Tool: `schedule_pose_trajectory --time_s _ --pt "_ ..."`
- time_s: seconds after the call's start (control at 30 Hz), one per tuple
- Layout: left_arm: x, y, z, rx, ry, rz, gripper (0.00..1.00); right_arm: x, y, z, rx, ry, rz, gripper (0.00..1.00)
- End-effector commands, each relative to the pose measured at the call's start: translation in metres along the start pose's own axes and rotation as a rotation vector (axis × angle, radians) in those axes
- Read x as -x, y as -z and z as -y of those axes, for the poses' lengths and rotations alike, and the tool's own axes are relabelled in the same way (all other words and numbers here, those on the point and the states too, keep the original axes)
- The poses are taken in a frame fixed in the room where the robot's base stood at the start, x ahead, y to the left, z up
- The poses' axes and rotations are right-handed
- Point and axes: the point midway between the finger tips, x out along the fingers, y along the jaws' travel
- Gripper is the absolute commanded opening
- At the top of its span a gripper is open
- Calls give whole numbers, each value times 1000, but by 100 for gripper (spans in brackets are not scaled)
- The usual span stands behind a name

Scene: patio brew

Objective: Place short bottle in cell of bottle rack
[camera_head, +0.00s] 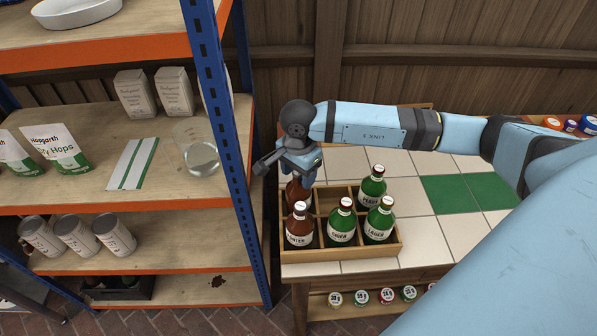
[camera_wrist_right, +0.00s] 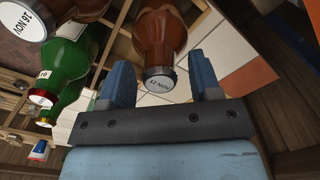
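The wooden bottle rack (camera_head: 365,252) stands on the tiled table. Its front row holds a brown bottle (camera_head: 299,228) and two green bottles, one in the middle (camera_head: 341,226) and one at the right (camera_head: 379,222). Its back row holds a brown bottle (camera_head: 294,190) at the left and a green bottle (camera_head: 371,188) at the right; the back middle cell looks empty. My right gripper (camera_head: 302,180) is over the back-left brown bottle, partly hiding it. In the right wrist view, the open fingers (camera_wrist_right: 162,82) stand either side of a brown bottle's white cap (camera_wrist_right: 159,83), with gaps. My left gripper is out of view.
A shelf unit with a blue post (camera_head: 225,130) stands close left of the rack, holding a glass beaker (camera_head: 197,155), hops bags (camera_head: 55,148) and cans (camera_head: 114,233). White and green tiles (camera_head: 468,192) right of the rack are clear. Small lidded jars (camera_head: 386,296) sit below.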

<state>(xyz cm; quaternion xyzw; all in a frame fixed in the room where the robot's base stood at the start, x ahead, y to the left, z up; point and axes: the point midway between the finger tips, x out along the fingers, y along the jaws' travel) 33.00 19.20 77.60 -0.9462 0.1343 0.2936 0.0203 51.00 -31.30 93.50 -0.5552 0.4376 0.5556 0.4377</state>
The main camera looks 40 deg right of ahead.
Motion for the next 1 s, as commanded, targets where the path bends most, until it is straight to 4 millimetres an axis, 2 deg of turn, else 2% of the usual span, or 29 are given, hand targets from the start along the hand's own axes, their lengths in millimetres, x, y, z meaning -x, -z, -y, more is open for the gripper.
schedule_pose_trajectory --time_s 0.17,0.33,0.7,0.83,1.0 --pt "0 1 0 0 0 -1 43 1 0 0 0 0 0 58" --pt "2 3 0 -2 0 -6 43 11 0 1 0 3 0 58" --pt "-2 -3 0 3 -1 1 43 88 0 1 1 5 -1 58" --pt "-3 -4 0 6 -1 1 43 108 0 1 0 3 -1 58" --pt "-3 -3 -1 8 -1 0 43 122 0 0 0 2 0 58"
